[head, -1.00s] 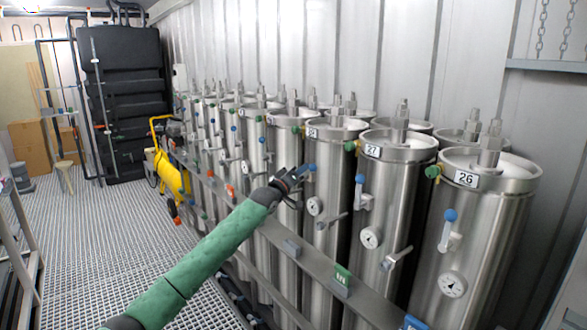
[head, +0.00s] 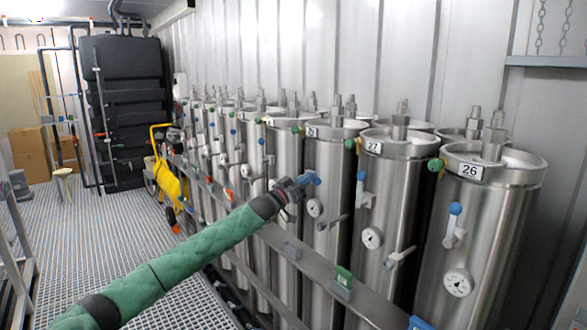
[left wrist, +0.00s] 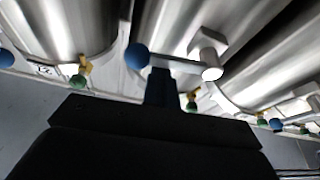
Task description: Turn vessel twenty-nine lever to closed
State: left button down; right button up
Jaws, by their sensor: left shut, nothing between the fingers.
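Steel vessels stand in a row, and by count along it vessel twenty-nine (head: 284,155) is the second one beyond the vessel labelled 27. Its own label is too small to read. My left gripper (head: 304,184) is shut and empty at the front of the row, hiding the fittings behind it. In the left wrist view a lever with a blue ball (left wrist: 137,56) runs sideways to a pale pivot (left wrist: 212,73). The shut fingertips (left wrist: 160,85) are close beside this lever near the ball; I cannot tell if they touch. My right gripper is out of view.
Vessels 27 (head: 373,147) and 26 (head: 469,170) stand at right, their blue-ball levers upright. Gauges and sample handles (head: 400,257) stick out below. A grey rail (head: 300,262) runs along the front. A yellow trolley (head: 170,180) stands further back.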

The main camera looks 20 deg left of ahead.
pick_arm(q)
jog(key=shift+d+f+m+h, duration=0.1)
jog(key=shift+f+m+h, duration=0.25)
jog(key=shift+m, duration=0.65)
jog(key=shift+f+g, duration=0.1)
jog(key=shift+g, duration=0.2)
